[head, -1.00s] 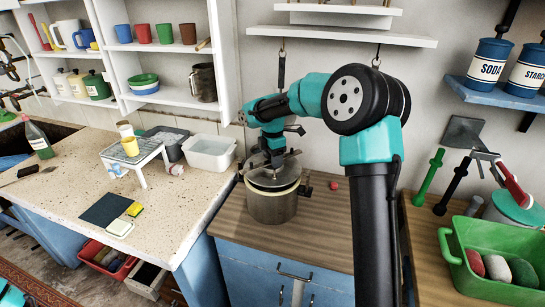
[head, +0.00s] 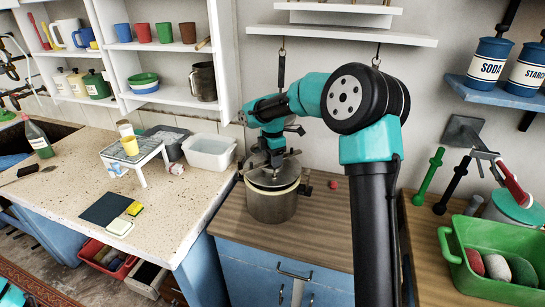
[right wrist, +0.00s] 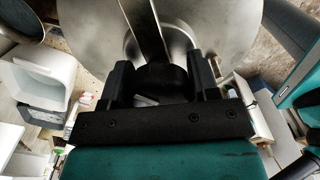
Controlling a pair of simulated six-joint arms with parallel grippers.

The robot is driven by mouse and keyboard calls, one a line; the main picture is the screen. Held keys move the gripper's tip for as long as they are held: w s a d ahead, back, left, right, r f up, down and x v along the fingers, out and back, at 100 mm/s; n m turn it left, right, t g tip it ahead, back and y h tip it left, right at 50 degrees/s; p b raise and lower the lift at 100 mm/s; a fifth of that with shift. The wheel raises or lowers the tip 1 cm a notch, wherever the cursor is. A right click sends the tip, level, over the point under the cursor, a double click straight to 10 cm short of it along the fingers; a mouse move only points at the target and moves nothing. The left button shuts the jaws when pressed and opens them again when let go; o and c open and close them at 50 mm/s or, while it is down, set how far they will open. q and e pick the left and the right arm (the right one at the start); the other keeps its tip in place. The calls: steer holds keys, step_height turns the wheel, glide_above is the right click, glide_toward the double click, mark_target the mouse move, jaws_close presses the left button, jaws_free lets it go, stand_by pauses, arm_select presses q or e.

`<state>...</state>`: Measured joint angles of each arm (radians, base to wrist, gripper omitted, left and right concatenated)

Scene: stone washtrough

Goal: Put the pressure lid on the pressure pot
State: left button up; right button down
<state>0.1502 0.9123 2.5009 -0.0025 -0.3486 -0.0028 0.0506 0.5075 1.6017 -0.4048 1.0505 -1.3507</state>
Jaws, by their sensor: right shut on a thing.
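The pressure pot (head: 271,207) is a metal pot with a pale rim, upright on the brown wooden counter. The grey metal pressure lid (head: 272,181) is over the pot's mouth, at about rim height; I cannot tell if it is fully seated. My right gripper (head: 275,159) is above the lid, shut on its dark knob. In the right wrist view the lid (right wrist: 205,28) fills the top, and the knob is between the fingers of my right gripper (right wrist: 162,85). My left gripper is not in view.
The wooden counter (head: 316,228) is mostly clear around the pot, with a small red thing (head: 334,184) to its right. A white tub (head: 210,153) and small rack (head: 133,152) stand on the left worktop. A green basin (head: 490,262) is at the right.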

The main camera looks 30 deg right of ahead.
steer(key=shift+f, duration=1.1)
stand_by(1.3)
jaws_free()
stand_by(0.6)
steer(key=shift+r, duration=3.45)
